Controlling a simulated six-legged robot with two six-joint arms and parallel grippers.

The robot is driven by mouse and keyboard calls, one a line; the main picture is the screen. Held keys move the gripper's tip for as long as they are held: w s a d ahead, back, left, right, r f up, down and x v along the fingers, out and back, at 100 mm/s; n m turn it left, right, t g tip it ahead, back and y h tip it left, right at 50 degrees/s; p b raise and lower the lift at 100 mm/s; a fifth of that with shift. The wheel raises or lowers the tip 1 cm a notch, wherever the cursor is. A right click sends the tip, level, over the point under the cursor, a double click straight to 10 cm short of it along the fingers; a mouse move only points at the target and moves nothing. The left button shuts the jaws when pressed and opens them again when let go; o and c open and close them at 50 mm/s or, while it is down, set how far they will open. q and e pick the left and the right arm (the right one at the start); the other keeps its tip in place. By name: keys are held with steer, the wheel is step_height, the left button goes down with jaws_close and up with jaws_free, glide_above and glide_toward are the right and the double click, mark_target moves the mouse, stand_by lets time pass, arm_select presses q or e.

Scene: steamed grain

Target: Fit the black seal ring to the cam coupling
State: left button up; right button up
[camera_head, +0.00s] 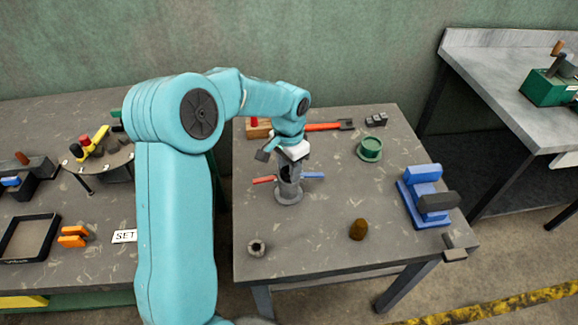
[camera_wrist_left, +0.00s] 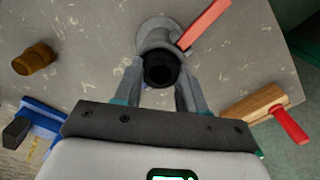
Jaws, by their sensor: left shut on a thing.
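The cam coupling (camera_head: 289,194) is a grey upright fitting on a round base, on the middle table. A red lever (camera_head: 265,180) sticks out on its left and a blue lever (camera_head: 312,175) on its right. My left gripper (camera_head: 287,168) points down right over the coupling's mouth. In the left wrist view its fingers are shut on the black seal ring (camera_wrist_left: 160,69), with the coupling (camera_wrist_left: 157,38) just beyond. The red lever (camera_wrist_left: 205,23) shows there too. I cannot tell whether the ring touches the coupling. My right gripper is not in view.
A brown lump (camera_head: 358,229), a small grey ring-like part (camera_head: 257,248), a green cup-shaped part (camera_head: 370,149) and a blue fixture (camera_head: 412,205) stand around the coupling. A red-handled tool (camera_head: 322,127) and a wooden block (camera_head: 257,132) lie behind. The table front is mostly clear.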

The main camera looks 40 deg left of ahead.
arm_select(q)
steer(key=shift+r, duration=0.25)
steer(key=o, duration=1.1)
steer(key=shift+r, duration=0.1)
step_height(320, 180, up, 16)
steer(key=shift+r+p, duration=0.1)
steer(key=shift+p, duration=0.4)
